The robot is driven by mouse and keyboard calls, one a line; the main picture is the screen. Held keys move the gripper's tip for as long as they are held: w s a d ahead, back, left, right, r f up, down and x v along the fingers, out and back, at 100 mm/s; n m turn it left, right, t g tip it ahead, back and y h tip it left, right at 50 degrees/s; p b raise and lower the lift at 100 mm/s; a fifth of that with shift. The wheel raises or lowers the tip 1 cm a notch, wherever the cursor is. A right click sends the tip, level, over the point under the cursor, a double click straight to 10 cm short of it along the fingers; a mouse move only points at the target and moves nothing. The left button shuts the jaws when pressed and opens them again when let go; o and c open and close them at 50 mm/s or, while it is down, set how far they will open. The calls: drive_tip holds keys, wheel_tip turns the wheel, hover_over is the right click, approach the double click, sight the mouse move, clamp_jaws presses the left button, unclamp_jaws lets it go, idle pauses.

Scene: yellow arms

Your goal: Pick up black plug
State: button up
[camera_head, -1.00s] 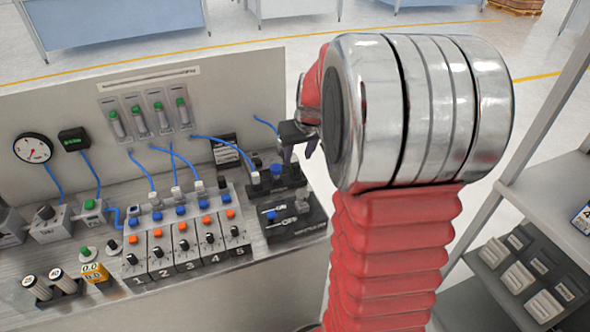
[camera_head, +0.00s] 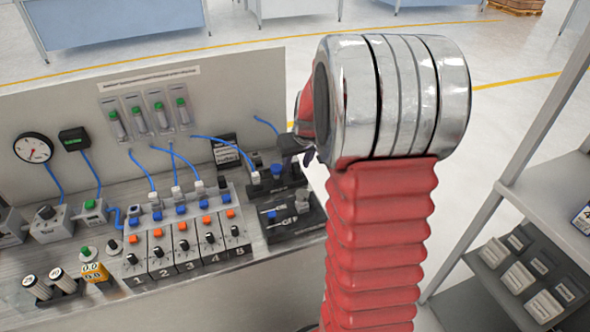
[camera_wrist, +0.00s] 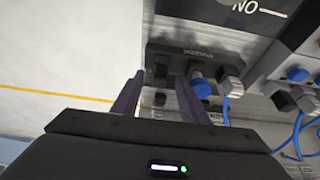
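A black plug (camera_wrist: 160,75) sits in a dark socket block (camera_wrist: 205,57) in the wrist view, left of a blue plug (camera_wrist: 201,87). My gripper (camera_wrist: 159,80) is open, with its two dark purple fingers on either side of the black plug in the picture. I cannot tell whether they touch it. In the head view, my gripper (camera_head: 306,155) is mostly hidden behind my wrist, just above the right end of the socket block (camera_head: 262,188). The black plug cannot be made out clearly there.
A grey plug (camera_wrist: 231,84) with a blue cable stands right of the blue plug. A black switch box (camera_head: 290,222) lies in front of the block. The numbered switch panel (camera_head: 190,245) is to the left. A grey back panel (camera_head: 60,105) rises behind.

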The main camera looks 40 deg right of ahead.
drive_tip(key=shift+c, duration=0.2)
clamp_jaws()
idle(0.4)
